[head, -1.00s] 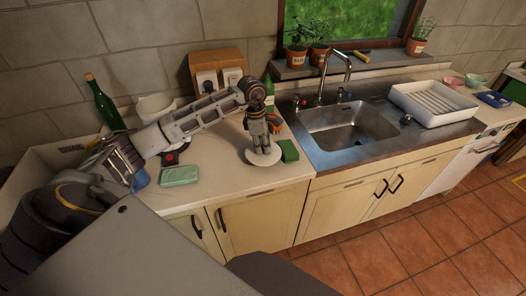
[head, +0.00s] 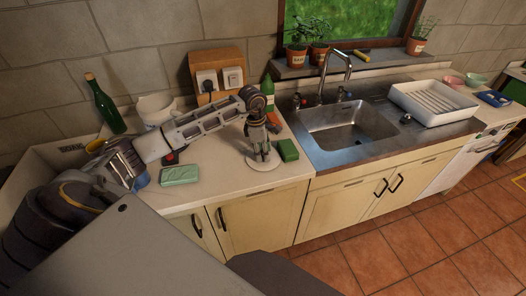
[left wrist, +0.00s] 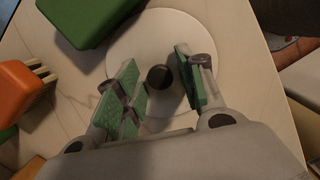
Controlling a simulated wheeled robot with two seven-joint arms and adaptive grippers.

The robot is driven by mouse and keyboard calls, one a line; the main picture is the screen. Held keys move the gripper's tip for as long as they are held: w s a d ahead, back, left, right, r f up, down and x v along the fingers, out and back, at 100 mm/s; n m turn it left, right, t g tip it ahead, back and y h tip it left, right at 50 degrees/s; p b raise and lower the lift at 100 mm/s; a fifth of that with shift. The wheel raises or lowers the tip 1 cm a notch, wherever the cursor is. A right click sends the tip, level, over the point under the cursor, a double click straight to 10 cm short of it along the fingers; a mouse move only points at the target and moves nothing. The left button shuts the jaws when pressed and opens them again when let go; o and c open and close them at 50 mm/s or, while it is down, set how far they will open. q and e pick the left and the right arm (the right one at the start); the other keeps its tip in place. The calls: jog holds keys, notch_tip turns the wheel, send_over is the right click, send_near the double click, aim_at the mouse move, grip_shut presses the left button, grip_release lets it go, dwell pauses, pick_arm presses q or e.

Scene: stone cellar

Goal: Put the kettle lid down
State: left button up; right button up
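The kettle lid is a white disc (head: 254,163) with a dark round knob (left wrist: 158,77). It appears to lie flat on the counter left of the sink, and it fills the middle of the left wrist view (left wrist: 190,28). My left gripper (head: 261,156) points down over the lid. In the left wrist view its green-padded fingers (left wrist: 160,88) stand on either side of the knob, with a gap visible on both sides. It looks open. My right gripper is not in view.
A green block (head: 289,150) stands close right of the lid. A pale green block (head: 180,175) lies to the left. An orange object (left wrist: 22,88) is near the lid. A green bottle (head: 104,104) and white pot (head: 153,106) are further left. The sink (head: 350,127) is to the right.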

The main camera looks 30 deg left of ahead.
pick_arm(q)
jog(key=shift+r, duration=0.2)
dwell(0.3)
notch_tip(320, 180, up, 12)
jog(key=a, duration=0.1)
jog(key=shift+s+a+b, duration=0.3)
jog(key=shift+s+b, duration=0.1)
jog(key=shift+s+f, duration=0.1)
jog(key=shift+f, duration=0.1)
dwell(0.8)
